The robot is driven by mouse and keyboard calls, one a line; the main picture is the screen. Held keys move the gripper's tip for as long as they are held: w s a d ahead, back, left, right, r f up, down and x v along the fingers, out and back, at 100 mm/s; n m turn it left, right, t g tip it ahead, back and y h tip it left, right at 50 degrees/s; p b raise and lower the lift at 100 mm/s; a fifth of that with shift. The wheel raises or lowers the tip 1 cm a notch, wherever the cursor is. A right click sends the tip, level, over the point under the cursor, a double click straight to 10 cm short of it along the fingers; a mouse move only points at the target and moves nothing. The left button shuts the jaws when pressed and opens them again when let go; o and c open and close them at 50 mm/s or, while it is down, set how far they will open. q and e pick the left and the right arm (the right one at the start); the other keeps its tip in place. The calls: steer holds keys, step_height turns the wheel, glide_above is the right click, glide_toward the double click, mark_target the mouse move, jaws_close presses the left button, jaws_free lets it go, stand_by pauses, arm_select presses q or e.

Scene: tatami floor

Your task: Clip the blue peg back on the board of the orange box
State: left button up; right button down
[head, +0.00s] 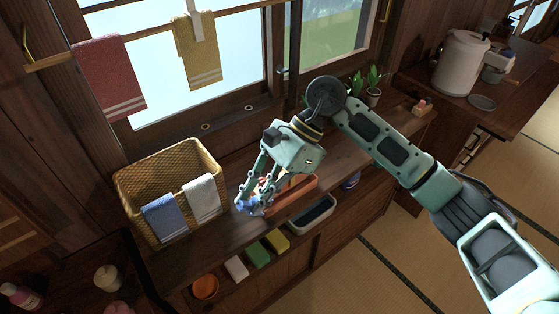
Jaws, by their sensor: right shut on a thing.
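The orange box (296,198) stands on the wooden shelf, just right of my right gripper. My right gripper (250,198) points down at the left end of the box and is shut on the blue peg (245,207). The peg is small and partly hidden by the fingers. I cannot tell whether it touches the board, as the gripper covers that part of the box. My left gripper is not in view.
A wicker basket (183,163) with a blue cloth (165,218) and a white cloth (203,198) stands left on the shelf (222,226). A white-rimmed tray (311,215), sponges and an orange bowl (205,287) sit lower in front. Potted plants (373,92) stand behind my arm.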

steer(key=w+f+m+t+y, duration=0.1)
steer(key=w+m+t+y, duration=0.5)
steer(key=w+m+t, duration=0.75)
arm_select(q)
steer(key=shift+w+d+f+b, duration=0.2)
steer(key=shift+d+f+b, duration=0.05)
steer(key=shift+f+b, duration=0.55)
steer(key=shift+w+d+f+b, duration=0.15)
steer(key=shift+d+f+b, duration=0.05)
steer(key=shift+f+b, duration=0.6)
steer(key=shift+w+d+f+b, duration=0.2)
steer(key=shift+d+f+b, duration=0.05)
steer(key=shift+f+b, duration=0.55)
arm_select(e)
steer(key=w+d+f+m+t+h, duration=0.1)
steer(key=d+f+m+t, duration=0.3)
steer(key=f, duration=0.4)
steer(key=shift+d+t+h, duration=0.35)
steer(key=shift+t+h, duration=0.05)
steer(key=shift+t, duration=0.45)
steer(key=shift+f, duration=0.15)
arm_select(q)
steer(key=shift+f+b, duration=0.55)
steer(key=shift+b, duration=0.1)
arm_select(e)
steer(key=shift+f, duration=0.7)
